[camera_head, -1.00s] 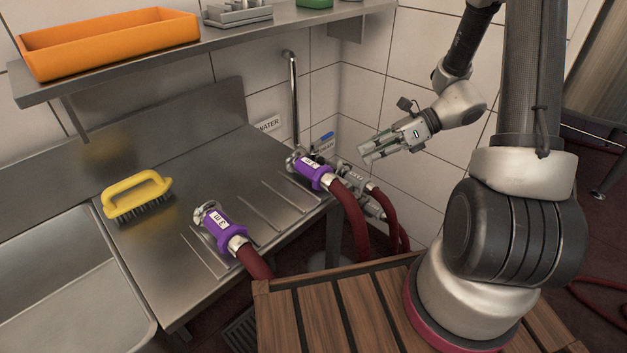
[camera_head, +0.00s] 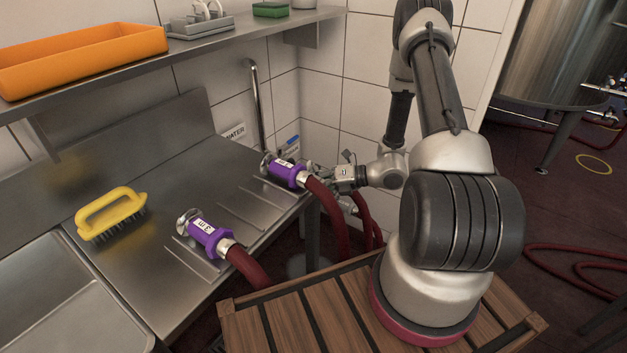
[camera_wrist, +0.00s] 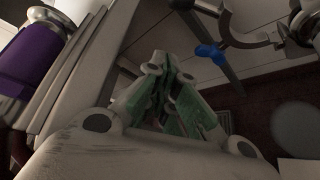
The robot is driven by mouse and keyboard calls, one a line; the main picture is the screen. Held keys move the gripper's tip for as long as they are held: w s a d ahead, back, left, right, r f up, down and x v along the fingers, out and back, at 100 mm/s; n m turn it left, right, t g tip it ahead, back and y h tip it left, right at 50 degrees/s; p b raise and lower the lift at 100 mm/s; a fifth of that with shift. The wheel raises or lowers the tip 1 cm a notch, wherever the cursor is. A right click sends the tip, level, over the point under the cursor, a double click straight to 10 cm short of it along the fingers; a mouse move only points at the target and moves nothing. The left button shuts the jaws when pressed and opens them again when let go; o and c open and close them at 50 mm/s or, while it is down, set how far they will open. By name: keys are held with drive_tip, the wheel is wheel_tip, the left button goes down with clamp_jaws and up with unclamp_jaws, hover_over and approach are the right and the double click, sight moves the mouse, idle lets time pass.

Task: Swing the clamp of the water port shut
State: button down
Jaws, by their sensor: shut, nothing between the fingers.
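The water port (camera_head: 265,162) is at the foot of the steel pipe by the WATER label (camera_head: 233,133). A purple hose coupling (camera_head: 287,172) sits at it, and also shows at the left of the wrist view (camera_wrist: 30,62). The port's clamp is too small to make out, and its position cannot be told. My gripper (camera_head: 322,174) is just right of the coupling, among the red hoses. In the wrist view its green-padded fingers (camera_wrist: 168,85) are together and empty. A blue lever (camera_wrist: 210,52) is beyond the fingertips.
A second purple coupling (camera_head: 207,234) lies on the steel counter with its red hose. A yellow brush (camera_head: 111,212) stands further left, near the sink (camera_head: 55,290). A shelf with an orange tray (camera_head: 80,57) hangs above. A slatted wooden surface (camera_head: 290,320) is below my arm.

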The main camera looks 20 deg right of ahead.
drive_tip(key=w+a, duration=0.3)
drive_tip(key=w, duration=0.2)
drive_tip(key=shift+w+r, duration=0.15)
drive_tip(key=shift+w, duration=0.15)
drive_tip(key=shift+r, duration=0.1)
